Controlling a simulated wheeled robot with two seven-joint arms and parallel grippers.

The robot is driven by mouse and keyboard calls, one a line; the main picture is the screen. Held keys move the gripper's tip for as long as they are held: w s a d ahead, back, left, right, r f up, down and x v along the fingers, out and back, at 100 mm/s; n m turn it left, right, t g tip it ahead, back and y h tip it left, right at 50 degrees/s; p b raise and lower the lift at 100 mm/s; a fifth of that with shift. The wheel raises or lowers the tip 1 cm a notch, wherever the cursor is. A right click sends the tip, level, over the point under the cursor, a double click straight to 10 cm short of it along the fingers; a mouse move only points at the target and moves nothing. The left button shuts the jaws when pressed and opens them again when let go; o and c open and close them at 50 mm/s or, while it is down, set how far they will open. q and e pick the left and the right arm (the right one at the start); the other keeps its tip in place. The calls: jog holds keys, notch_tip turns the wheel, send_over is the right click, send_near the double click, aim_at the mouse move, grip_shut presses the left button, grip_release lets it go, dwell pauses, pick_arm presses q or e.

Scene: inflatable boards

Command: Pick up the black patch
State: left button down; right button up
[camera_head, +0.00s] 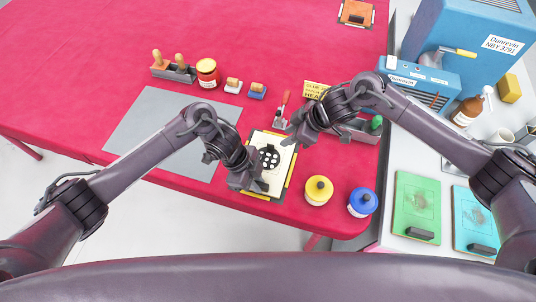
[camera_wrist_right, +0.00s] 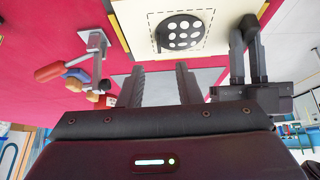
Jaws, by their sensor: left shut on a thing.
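The black patch (camera_head: 270,157) is a round dark disc with several pale holes. It lies on a cream board (camera_head: 283,166) edged in yellow and black on the red table. It also shows at the top of the right wrist view (camera_wrist_right: 180,33). My left gripper (camera_head: 260,186) is low at the board's near left edge, apart from the patch, and appears shut on the board's edge; its fingertips are partly hidden. My right gripper (camera_head: 292,133) is above the board's far right side. Its two fingers stand apart and empty in the right wrist view (camera_wrist_right: 160,85).
A red-handled tool (camera_head: 283,108) lies beyond the board. A yellow jar (camera_head: 318,190) and a blue jar (camera_head: 361,202) stand to its right. A grey mat (camera_head: 150,120) lies left. A grey tray (camera_head: 368,134) is behind my right arm.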

aim_at(273, 145)
jog(key=x, duration=0.8)
jog(key=shift+w+a+f, duration=0.1)
jog(key=shift+w+a, duration=0.1)
jog(key=shift+a, duration=0.05)
grip_shut()
